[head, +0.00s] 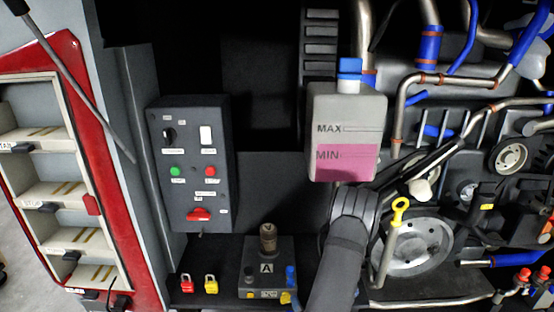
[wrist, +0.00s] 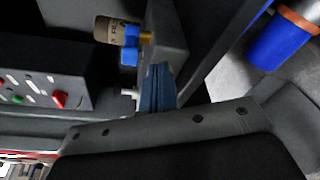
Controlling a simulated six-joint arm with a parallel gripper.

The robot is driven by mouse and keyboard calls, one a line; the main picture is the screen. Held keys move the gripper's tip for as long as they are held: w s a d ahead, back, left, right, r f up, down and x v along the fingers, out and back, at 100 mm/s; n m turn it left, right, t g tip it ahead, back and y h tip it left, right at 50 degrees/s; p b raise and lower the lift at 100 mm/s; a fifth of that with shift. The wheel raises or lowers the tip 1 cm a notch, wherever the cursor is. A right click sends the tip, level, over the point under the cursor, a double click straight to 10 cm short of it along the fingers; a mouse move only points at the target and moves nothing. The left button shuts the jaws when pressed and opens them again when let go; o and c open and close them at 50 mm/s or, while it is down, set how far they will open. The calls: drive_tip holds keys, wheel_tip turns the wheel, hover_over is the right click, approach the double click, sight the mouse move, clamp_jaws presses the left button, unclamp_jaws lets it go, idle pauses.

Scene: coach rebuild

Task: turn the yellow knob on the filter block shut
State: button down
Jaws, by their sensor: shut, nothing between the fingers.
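The filter block (head: 258,283), dark grey and marked A, stands low in the middle of the head view with a brown cylinder on top. A yellow knob (head: 286,298) shows at its lower right, below a blue part (head: 291,275). In the wrist view a grey block (wrist: 170,30) carries a brown cylinder, a blue part and a small yellow part; I cannot tell whether that yellow part is the knob. My gripper (wrist: 157,88) has its blue-grey fingers together, empty, beside that block. Contact cannot be told.
A control box (head: 190,162) with buttons and a red switch stands at left. Red and yellow padlocks (head: 187,284) sit left of the block. A tank (head: 347,140) with pink fluid hangs above my arm. Pipes, pulleys and a yellow dipstick handle (head: 399,208) crowd the right.

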drive_tip(key=shift+a+r, duration=0.35)
drive_tip(key=shift+r, duration=0.1)
idle(0.5)
drive_tip(key=s, duration=0.6)
drive_tip(key=shift+d+r, duration=0.2)
drive_tip(key=shift+r, duration=0.15)
drive_tip(key=w+d+f, duration=0.1)
drive_tip(key=w+f, duration=0.1)
drive_tip(key=w, duration=0.4)
drive_tip(key=shift+f, duration=0.4)
idle(0.4)
